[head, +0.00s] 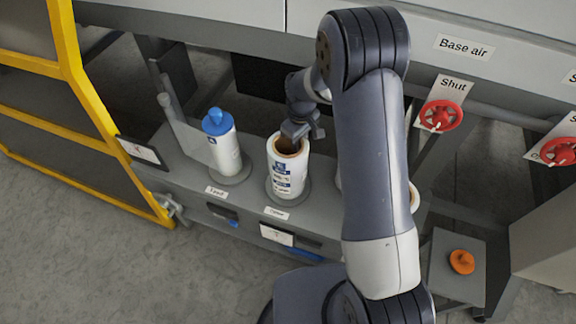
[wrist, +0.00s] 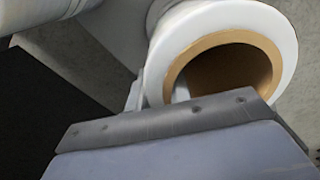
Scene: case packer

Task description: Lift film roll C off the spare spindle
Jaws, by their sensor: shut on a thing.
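Film roll C (head: 288,172) is white with blue print and a brown core, and stands upright over the round base (head: 306,188) behind a small label that seems to read "Spare". My gripper (head: 296,134) is at its top rim, shut on the roll's wall. In the wrist view the roll's white end and brown core ring (wrist: 225,40) fill the upper right, right beyond my gripper (wrist: 158,92). One finger seems to be inside the core and one outside. The spindle inside is hidden. I cannot tell whether the roll's bottom is clear of the base.
Another white roll (head: 226,152) with a blue knob (head: 216,122) stands close on the left. A further roll is mostly hidden behind my arm. A yellow guard frame (head: 72,70) is at left; red valve wheels (head: 441,116) and an orange button (head: 461,262) are at right.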

